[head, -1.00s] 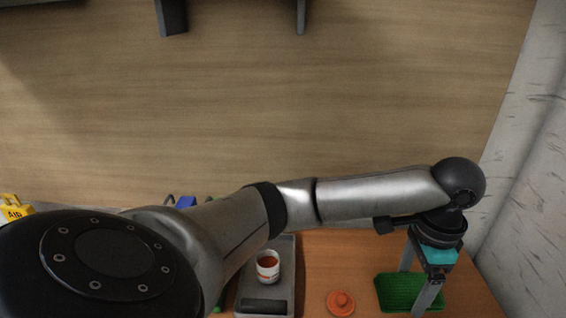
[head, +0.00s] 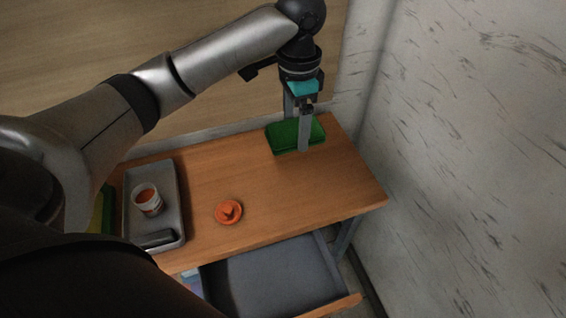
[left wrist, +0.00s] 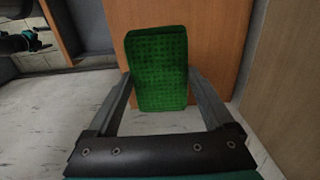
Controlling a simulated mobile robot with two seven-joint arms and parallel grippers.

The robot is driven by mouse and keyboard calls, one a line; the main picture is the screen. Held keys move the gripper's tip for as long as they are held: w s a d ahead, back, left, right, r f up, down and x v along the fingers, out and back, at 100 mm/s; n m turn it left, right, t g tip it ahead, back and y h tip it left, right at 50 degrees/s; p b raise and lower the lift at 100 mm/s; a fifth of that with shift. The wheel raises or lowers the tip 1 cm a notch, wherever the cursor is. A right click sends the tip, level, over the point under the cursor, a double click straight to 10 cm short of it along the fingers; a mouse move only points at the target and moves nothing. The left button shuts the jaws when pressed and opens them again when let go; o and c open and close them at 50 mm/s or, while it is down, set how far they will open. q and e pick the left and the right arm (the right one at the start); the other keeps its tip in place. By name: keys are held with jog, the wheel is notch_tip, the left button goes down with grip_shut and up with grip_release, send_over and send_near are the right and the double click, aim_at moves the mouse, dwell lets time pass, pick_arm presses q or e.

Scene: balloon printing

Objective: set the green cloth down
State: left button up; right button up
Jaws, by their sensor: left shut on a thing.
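The green cloth (head: 283,138) is a thick rectangle at the far right of the wooden table in the head view. My left gripper (head: 297,130) points down over it, one finger on each side. In the left wrist view the cloth (left wrist: 158,68) sits between the fingers of my left gripper (left wrist: 162,78), which is shut on it. Whether its underside touches the table cannot be told. A small dark and teal part at the left of the left wrist view may be my right gripper (left wrist: 32,42); its jaws are too small to tell.
The wooden table (head: 310,195) holds an orange lid-like piece (head: 228,211) and a grey tray (head: 170,214) with a white cup (head: 148,200). A grey drawer (head: 275,275) stands open below the front edge. A pale wall (head: 460,150) is on the right.

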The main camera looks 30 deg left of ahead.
aim_at(295, 140)
pick_arm(q)
notch_tip(295, 140, down, 12)
jog(key=shift+r+b, duration=0.1)
jog(key=shift+b, duration=0.85)
jog(key=shift+f+b, duration=0.5)
jog(key=shift+f, duration=1.9)
jog(key=shift+r, duration=0.1)
pick_arm(e)
jog(key=f, duration=0.3)
jog(key=shift+w+a, duration=0.15)
jog(key=shift+w, duration=0.2)
pick_arm(q)
jog(key=o, duration=1.1)
notch_tip(295, 140, up, 12)
jog(key=shift+p, duration=1.2)
pick_arm(e)
notch_tip(295, 140, up, 2)
jog(key=shift+r, duration=0.15)
